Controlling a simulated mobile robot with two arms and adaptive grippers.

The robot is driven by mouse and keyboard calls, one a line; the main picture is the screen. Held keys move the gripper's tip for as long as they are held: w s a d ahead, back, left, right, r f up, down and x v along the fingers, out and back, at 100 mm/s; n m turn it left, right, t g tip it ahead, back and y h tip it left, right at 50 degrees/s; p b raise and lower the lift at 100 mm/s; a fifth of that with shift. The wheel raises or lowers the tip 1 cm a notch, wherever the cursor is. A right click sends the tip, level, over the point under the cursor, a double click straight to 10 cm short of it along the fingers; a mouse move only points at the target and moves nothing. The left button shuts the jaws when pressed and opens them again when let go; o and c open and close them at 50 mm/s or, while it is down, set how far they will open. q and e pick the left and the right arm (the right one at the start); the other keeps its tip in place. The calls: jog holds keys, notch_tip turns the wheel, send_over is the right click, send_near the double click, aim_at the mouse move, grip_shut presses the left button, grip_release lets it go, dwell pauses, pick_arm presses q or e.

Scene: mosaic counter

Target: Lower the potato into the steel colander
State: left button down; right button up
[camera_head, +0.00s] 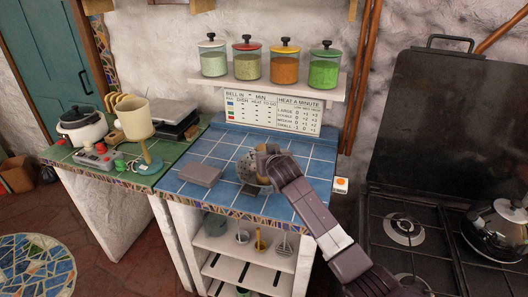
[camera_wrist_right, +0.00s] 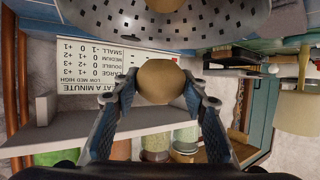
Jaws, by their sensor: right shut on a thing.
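The steel colander (camera_head: 246,168), a speckled round bowl with holes, stands on the blue tiled counter. It fills the top of the upside-down right wrist view (camera_wrist_right: 215,18). My right gripper (camera_head: 266,156) is at the colander, its fingers over the bowl in the head view. In the wrist view, its two fingers (camera_wrist_right: 158,88) are shut on the tan potato (camera_wrist_right: 160,80), which sits between the fingertips, close to the colander. The potato is mostly hidden by the gripper in the head view. My left gripper is not in view.
A second tan round thing (camera_wrist_right: 166,4) shows against the colander, cut by the frame edge. A grey flat box (camera_head: 200,174) lies left of the colander. A shelf (camera_head: 270,91) with several jars hangs behind. The stove (camera_head: 425,225) is at right. Blue tiles behind the colander are clear.

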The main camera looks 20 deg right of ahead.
jog(key=shift+f+b, duration=1.65)
jog(key=shift+f, duration=1.3)
jog(key=shift+f, duration=0.15)
